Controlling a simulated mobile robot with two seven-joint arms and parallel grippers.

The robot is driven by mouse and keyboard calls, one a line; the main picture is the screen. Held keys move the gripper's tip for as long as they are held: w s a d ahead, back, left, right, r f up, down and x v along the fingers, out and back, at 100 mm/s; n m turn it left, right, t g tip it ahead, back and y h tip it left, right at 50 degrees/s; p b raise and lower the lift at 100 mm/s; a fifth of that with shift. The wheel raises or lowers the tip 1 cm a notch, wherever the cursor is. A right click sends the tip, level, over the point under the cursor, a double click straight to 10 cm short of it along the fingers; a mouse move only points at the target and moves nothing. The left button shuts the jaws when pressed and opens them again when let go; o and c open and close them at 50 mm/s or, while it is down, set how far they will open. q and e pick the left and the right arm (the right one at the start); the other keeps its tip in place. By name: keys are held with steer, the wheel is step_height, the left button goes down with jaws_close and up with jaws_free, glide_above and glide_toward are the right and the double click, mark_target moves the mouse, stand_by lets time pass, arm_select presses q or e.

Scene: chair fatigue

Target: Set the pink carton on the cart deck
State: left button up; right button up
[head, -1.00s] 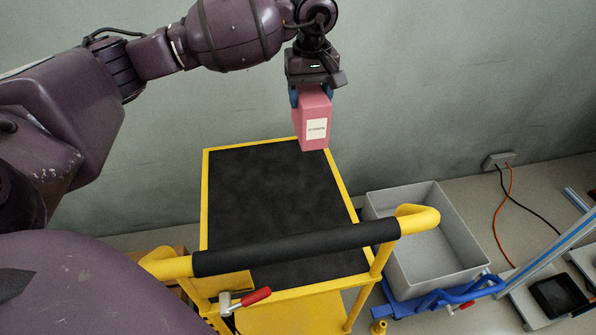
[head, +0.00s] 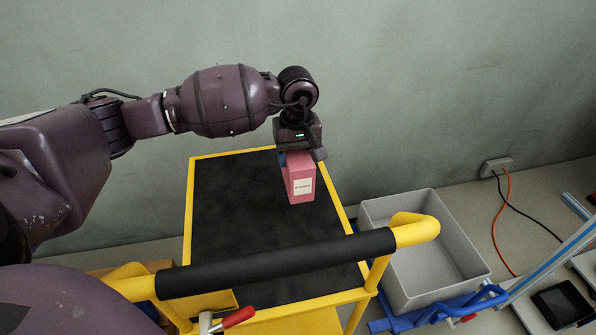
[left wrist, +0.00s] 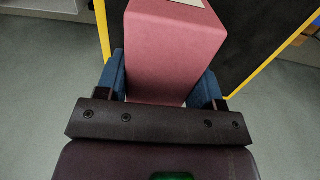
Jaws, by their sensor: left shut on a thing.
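The pink carton (head: 300,180) is a small upright box with a white label. My left gripper (head: 297,156) is shut on its upper part and points down over the far right part of the cart deck. In the left wrist view the carton (left wrist: 172,55) sits between the two blue fingers of the gripper (left wrist: 165,88). The cart deck (head: 240,215) is a black mat with a yellow frame. I cannot tell whether the carton's bottom touches the deck. My right gripper is not in view.
The cart's black-and-yellow handle (head: 280,262) crosses the near side of the deck. A grey open bin (head: 430,255) stands right of the cart. A wall (head: 430,90) rises behind. The deck's left and middle are bare.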

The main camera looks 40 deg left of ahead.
arm_select(q)
steer(key=shift+f+b, duration=0.6)
steer(key=shift+f, duration=2.15)
steer(key=o, duration=1.1)
step_height(320, 180, up, 12)
steer(key=p, duration=0.2)
steer(key=shift+r+p, duration=0.2)
steer(key=shift+p, duration=0.2)
